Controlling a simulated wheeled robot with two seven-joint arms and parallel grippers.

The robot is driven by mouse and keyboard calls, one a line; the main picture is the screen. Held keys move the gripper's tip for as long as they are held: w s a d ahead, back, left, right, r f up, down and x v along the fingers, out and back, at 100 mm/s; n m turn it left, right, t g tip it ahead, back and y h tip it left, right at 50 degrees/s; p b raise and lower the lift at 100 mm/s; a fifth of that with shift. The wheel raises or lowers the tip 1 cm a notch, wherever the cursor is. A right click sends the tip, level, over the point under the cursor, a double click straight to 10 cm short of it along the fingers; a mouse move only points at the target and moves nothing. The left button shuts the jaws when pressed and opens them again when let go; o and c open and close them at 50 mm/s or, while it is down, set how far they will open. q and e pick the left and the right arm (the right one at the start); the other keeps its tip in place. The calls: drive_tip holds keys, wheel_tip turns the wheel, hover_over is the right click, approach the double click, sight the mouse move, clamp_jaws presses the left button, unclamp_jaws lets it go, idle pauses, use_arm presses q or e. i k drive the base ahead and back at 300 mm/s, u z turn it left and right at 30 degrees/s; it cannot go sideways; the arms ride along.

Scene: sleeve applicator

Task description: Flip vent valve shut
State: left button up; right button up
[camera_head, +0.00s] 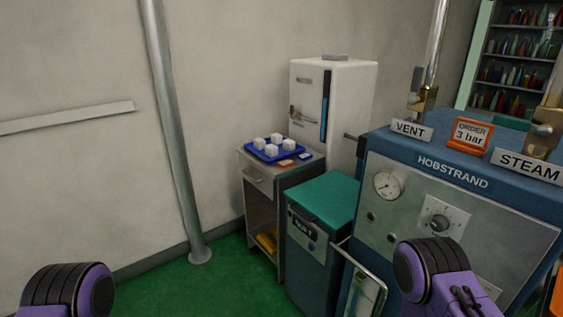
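The vent valve (423,98) is a brass body on a steel pipe, on top of the blue HOBSTRAND machine (400,146). A grey lever (417,79) stands about upright beside the pipe. A white VENT sign (411,130) is in front of the valve. Purple and black parts of my two arms show at the bottom left and bottom right. Neither gripper's fingers are in view. Nothing of mine touches the valve.
A STEAM sign (528,167) and a second brass valve (545,128) are at the right. An orange "ORDER 3 bar" sign (472,136) stands between the labels. A gauge (388,184) and dial (439,222) are on the front. A green-lidded bin (322,198) stands left of the machine.

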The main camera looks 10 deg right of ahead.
sight(418, 72)
drive_tip(key=z, duration=0.95)
drive_tip(key=k, duration=0.9)
drive_tip(key=u, duration=0.95)
